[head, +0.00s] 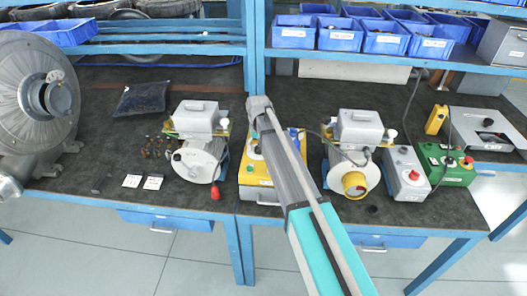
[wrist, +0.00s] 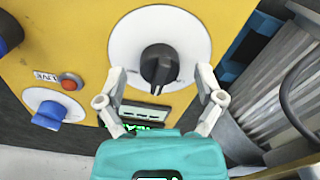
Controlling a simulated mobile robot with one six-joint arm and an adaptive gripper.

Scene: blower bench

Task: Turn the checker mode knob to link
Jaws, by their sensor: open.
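The yellow checker (head: 262,193) stands on the bench in the head view, mostly hidden behind my arm. In the wrist view its yellow panel (wrist: 75,35) fills the left and middle. A black knob (wrist: 158,68) sits on a round white dial there, with a small white mark towards the picture's bottom. I cannot read any position names around it. My gripper (wrist: 160,74) is open, its two fingers on either side of the knob and apart from it. Whether the fingertips are level with the knob is unclear. In the head view I cannot make out the gripper.
The panel also carries a blue knob (wrist: 48,115), a red button (wrist: 71,82) and a small display (wrist: 146,114). A ribbed grey cylinder (wrist: 300,95) is close at the right. In the head view, grey machines (head: 200,158) (head: 352,170) flank the checker.

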